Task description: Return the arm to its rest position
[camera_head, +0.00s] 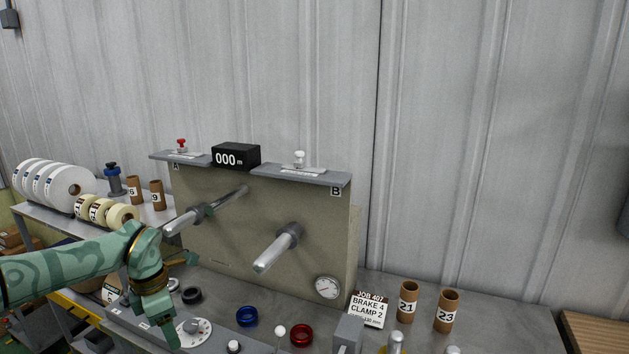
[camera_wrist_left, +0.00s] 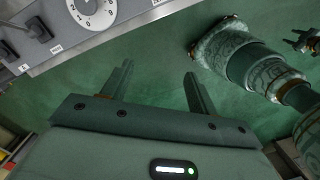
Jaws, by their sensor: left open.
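My left arm comes in from the left in the head view, with its green gripper (camera_head: 163,325) low over the front control ledge of the machine, left of the dial (camera_head: 193,331). In the left wrist view the two fingers of my left gripper (camera_wrist_left: 158,78) stand well apart with nothing between them. Below them is only green floor. The dial (camera_wrist_left: 92,12) shows at the upper left, clear of the fingers. A small claw shape at the right edge of the wrist view may be my right gripper, but it is cut off and its state is unclear.
The grey machine panel (camera_head: 215,235) carries two spindles, the nearer one (camera_head: 275,249) jutting forward. White rolls (camera_head: 72,188) stand at the left.

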